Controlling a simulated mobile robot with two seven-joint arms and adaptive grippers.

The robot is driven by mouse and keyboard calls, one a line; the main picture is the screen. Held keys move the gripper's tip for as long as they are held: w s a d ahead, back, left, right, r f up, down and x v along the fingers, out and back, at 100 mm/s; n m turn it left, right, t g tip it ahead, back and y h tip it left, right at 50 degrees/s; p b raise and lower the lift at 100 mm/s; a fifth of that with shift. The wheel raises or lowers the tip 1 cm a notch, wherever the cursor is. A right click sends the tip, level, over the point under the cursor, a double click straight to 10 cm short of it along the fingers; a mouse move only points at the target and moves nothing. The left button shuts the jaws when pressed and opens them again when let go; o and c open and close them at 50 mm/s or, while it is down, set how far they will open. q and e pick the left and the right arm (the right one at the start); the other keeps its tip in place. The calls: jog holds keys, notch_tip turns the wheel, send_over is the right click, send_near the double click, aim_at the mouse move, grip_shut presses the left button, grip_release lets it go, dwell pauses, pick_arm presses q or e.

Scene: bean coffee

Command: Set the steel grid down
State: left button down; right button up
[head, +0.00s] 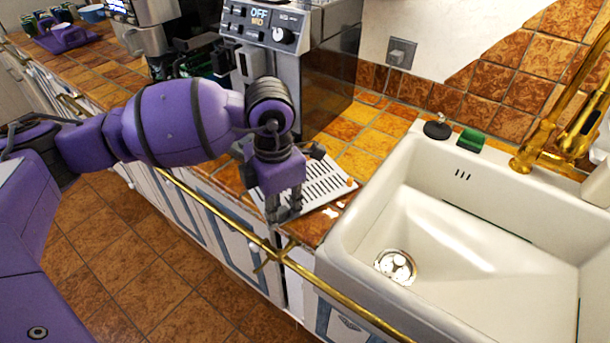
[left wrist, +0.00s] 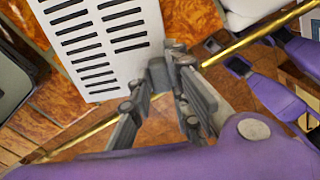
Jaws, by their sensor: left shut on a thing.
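The steel grid (head: 322,187) is a flat pale plate with rows of dark slots. In the head view it lies flat or nearly flat over the tiled counter, between the coffee machine and the sink. My left gripper (head: 284,212) points down at its front edge, and its fingers are shut on that edge. In the left wrist view the grid (left wrist: 100,42) extends away from the closed fingers (left wrist: 166,74). I cannot tell whether its underside touches the counter.
The coffee machine (head: 262,28) stands behind my left arm. The white sink (head: 480,235) is to the right, close to the grid. A brass rail (head: 215,206) runs along the counter front. A green sponge (head: 471,140) and black stopper (head: 437,128) sit behind the sink.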

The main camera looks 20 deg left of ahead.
pick_arm(q)
jog(key=shift+f, duration=0.2)
jog(key=c, duration=1.6)
grip_release()
jog(key=shift+c, duration=0.2)
jog(key=shift+r, duration=0.15)
notch_tip(320, 180, up, 12)
jog(key=shift+r, duration=0.1)
